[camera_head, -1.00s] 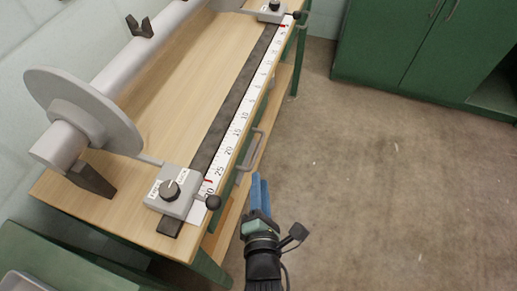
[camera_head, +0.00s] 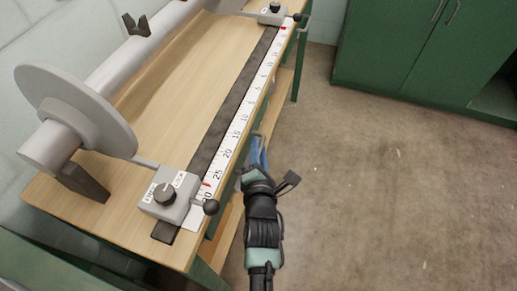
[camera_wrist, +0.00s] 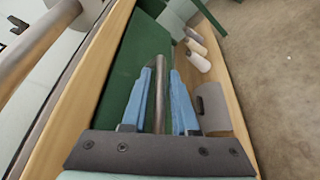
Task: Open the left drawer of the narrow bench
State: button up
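The narrow wooden bench (camera_head: 165,100) runs from lower left to upper right in the head view. Below its edge, a drawer handle (camera_head: 260,139) shows just beyond my gripper (camera_head: 256,160). In the wrist view, the green drawer front (camera_wrist: 125,68) lies under the bench edge, with the bar handle (camera_wrist: 159,92) standing in front of it. My gripper (camera_wrist: 160,100) is open, its two blue fingers on either side of the handle bar. Gaps show between the bar and both fingers. The drawer looks shut, though my gripper and the benchtop hide much of it in the head view.
A metal roller (camera_head: 105,85) with a large disc (camera_head: 78,110) lies along the bench. A lock box with a knob (camera_head: 168,195) sits at its near end. Spools (camera_wrist: 197,55) and a grey cylinder (camera_wrist: 212,108) lie on the lower shelf. Open floor (camera_head: 370,190) lies right.

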grip_shut()
dwell(1.4)
